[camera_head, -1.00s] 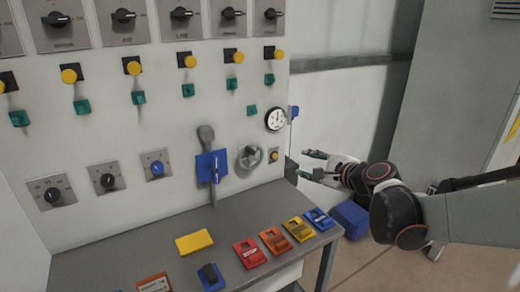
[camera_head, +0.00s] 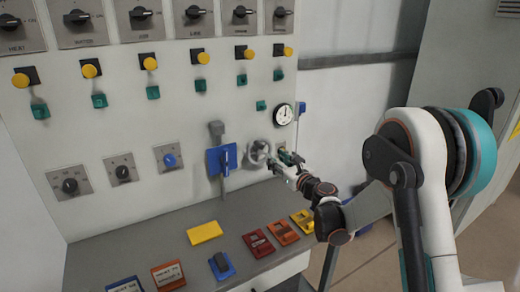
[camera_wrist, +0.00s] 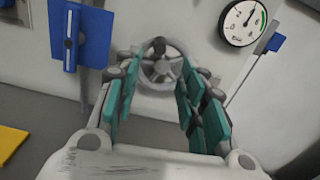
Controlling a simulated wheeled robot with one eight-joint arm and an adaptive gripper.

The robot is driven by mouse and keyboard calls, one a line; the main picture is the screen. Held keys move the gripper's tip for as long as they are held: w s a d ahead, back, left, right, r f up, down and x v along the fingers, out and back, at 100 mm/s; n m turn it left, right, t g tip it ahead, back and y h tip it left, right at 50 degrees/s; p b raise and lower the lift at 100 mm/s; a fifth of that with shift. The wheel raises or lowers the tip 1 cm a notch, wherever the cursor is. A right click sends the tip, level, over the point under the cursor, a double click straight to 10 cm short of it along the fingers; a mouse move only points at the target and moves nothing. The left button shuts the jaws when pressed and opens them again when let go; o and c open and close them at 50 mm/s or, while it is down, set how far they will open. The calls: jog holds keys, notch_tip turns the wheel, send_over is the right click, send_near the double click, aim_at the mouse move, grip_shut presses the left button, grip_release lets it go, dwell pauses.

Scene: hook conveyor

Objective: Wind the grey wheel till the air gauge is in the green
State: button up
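The grey wheel (camera_head: 258,152), a small spoked handwheel with a knob, is on the panel's lower right. It also shows in the wrist view (camera_wrist: 161,66), framed between my fingers. The air gauge (camera_head: 282,114) is a round white dial just above and right of the wheel. In the wrist view the gauge (camera_wrist: 243,22) has a green band on its right side; its dark needle points up and slightly right, short of that band. My gripper (camera_head: 281,161) is close to the wheel, at its right side. Its teal-padded fingers (camera_wrist: 159,84) are open and hold nothing; contact with the wheel is unclear.
A blue plate with a lever (camera_head: 222,159) is left of the wheel; it also shows in the wrist view (camera_wrist: 80,38). Knobs and yellow and green buttons fill the panel. A grey shelf (camera_head: 150,233) below carries yellow, red, orange and blue blocks (camera_head: 257,243).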

aim_at(262, 148)
jog(key=b+x, duration=0.2)
jog(key=x, duration=0.9)
jog(key=shift+w+a+b, duration=0.15)
jog(key=shift+w+b, duration=0.05)
jog(key=shift+b, duration=0.1)
grip_shut()
